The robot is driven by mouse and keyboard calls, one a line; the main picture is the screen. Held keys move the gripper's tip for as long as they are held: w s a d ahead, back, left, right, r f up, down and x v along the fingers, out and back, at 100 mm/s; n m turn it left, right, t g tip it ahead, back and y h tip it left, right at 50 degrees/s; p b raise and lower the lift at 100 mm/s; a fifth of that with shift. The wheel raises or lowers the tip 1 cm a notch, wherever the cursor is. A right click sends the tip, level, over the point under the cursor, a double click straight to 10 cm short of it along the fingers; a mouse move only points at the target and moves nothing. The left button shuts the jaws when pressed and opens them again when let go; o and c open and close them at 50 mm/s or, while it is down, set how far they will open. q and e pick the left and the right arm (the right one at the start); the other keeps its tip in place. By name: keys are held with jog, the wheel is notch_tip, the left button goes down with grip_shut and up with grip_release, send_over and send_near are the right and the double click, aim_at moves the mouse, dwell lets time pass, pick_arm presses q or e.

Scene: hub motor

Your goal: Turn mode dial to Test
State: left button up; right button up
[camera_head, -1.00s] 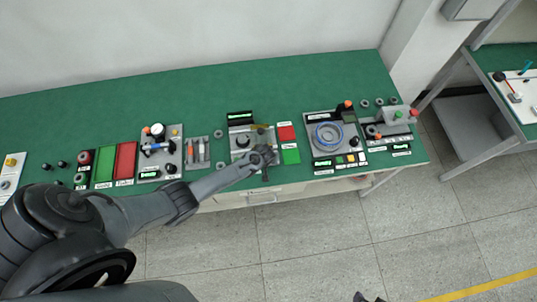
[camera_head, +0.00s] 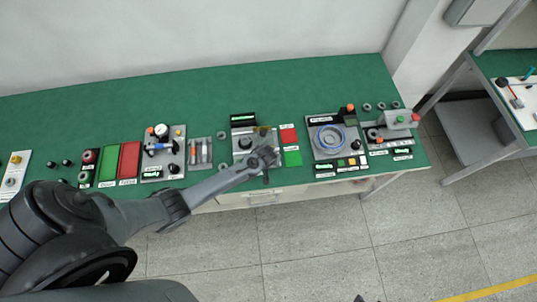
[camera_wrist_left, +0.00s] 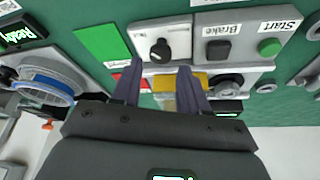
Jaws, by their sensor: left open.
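In the left wrist view, a black round knob (camera_wrist_left: 160,48) sits on a pale plate with a small label too small to read; it looks like the mode dial. Beside it are a dark switch labelled Brake (camera_wrist_left: 217,49) and a green button labelled Start (camera_wrist_left: 269,47). My left gripper (camera_wrist_left: 165,66) is open and empty, its two fingers pointing toward the knob, with the tips just short of it in the picture. In the head view my left gripper (camera_head: 268,161) is over the front right part of the middle station, and my arm hides the knob there. My right gripper is not in view.
A yellow block (camera_wrist_left: 180,82) shows between and behind the fingers. A green pad (camera_wrist_left: 102,43) lies beside the knob plate; a red pad (camera_head: 288,135) lies behind it. A station with a blue ring (camera_head: 328,138) stands to the right. The table's back strip (camera_head: 200,95) is clear.

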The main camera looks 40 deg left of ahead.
pick_arm(q)
jog(key=v, duration=0.6)
jog(key=shift+r, duration=0.35)
jog(key=shift+s, duration=0.1)
jog(key=s+d+f+g+p, duration=0.1)
jog(key=s+d+f, duration=0.15)
jog(key=s, duration=0.65)
jog(key=s+d+r+h+p, duration=0.1)
jog(key=s+d+r, duration=0.2)
jog(key=s, duration=0.2)
jog(key=s+d+r+m, duration=0.1)
jog(key=s+r+m, duration=0.1)
jog(key=r, duration=0.9)
jog(key=s+d+r+m+h, duration=0.1)
jog(key=r+m, duration=0.4)
jog(key=r, duration=0.6)
jog(key=shift+s+d+r+t+p, duration=0.2)
jog(key=shift+s+d+t+p, duration=0.2)
jog(key=shift+s, duration=0.8)
